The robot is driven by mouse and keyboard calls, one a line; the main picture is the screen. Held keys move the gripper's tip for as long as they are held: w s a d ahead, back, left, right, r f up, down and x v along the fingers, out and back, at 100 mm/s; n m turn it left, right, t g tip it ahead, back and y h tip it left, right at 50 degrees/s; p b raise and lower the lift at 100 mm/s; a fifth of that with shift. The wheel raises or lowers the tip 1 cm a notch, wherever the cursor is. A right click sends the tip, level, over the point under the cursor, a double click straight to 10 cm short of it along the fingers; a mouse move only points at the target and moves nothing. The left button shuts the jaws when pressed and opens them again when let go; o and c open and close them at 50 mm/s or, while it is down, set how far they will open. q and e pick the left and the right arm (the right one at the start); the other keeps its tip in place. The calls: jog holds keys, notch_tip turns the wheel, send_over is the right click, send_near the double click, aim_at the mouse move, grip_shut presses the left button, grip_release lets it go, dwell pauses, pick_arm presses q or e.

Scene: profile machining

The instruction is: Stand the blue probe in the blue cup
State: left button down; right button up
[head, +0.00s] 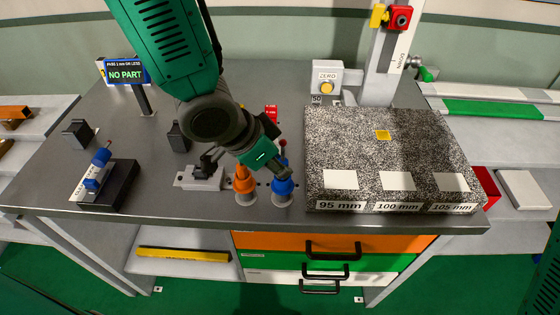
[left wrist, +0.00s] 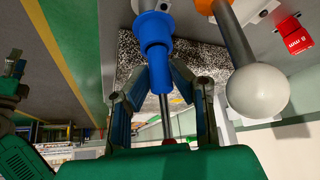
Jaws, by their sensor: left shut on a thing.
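My left gripper (head: 272,160) comes down from above and is shut on the blue probe (left wrist: 155,60). The probe has a thin stem and a red ball tip that rises past the fingers in the head view. The probe is about upright over the blue cup (head: 282,199), next to the orange one; its lower end meets the cup. How deep it sits in the cup I cannot tell. In the left wrist view the fingers flank its blue body. A gripper at the left edge there, seemingly my right one (left wrist: 13,80), is cut off; its jaws are unclear.
An orange probe (head: 244,180) stands close to the left of the blue one, its white ball (left wrist: 258,91) near my fingers. A speckled stone block (head: 350,135) lies to the right. A grey fixture (head: 203,178) and a black block with blue parts (head: 120,185) are left.

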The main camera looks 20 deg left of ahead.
pick_arm(q)
jog(key=shift+f+b, duration=0.6)
jog(key=shift+f, duration=0.35)
jog(key=shift+r+p, duration=0.15)
jog(key=shift+p, duration=0.3)
dwell(1.1)
dwell(0.5)
jog(key=c, duration=1.3)
grip_release()
jog(key=shift+c, duration=0.2)
